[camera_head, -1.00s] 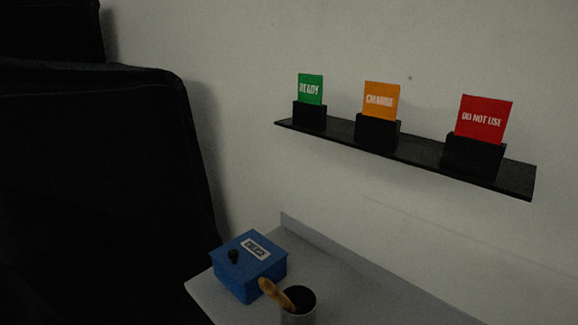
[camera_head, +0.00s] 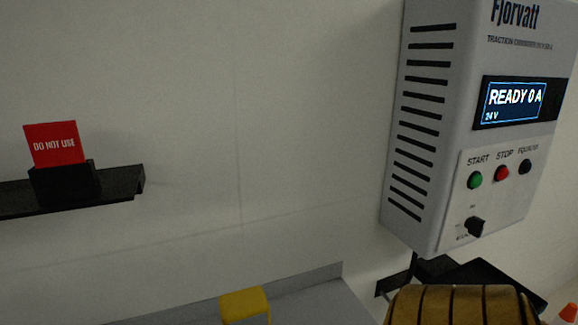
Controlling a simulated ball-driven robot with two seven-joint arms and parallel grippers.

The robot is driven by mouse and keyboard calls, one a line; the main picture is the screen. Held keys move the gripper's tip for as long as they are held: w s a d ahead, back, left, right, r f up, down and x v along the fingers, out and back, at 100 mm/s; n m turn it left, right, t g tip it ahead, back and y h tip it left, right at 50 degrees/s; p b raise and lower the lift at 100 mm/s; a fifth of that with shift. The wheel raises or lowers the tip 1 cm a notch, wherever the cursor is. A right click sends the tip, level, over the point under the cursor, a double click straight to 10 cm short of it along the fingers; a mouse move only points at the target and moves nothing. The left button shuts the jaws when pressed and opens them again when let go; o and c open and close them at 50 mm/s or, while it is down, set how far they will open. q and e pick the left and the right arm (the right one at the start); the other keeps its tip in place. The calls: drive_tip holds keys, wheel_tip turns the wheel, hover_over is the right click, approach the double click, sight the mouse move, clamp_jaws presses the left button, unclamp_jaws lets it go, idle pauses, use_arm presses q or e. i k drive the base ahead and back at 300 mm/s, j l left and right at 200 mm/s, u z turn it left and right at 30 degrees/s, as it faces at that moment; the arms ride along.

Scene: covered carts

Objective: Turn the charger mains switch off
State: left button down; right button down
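The charger (camera_head: 440,130) is a grey wall-mounted box at the right of the head view. Its screen (camera_head: 514,102) reads "READY 0 A" and "24 V". Below the screen are a green START button (camera_head: 475,180), a red STOP button (camera_head: 501,173) and a dark third button (camera_head: 525,167). A black rotary knob (camera_head: 474,226) sits at the lower front; its small markings are too blurred to read, so I cannot tell whether it is the mains switch. Neither of my grippers is in view.
A black shelf (camera_head: 120,182) at the left holds a red "DO NOT USE" card (camera_head: 55,144). Below are a grey worktop (camera_head: 310,300), a yellow object (camera_head: 245,305) and a brown ribbed object (camera_head: 460,305). An orange object (camera_head: 569,313) shows at the lower right corner.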

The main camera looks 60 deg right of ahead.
sight(475, 225)
drive_tip(key=z, duration=3.05)
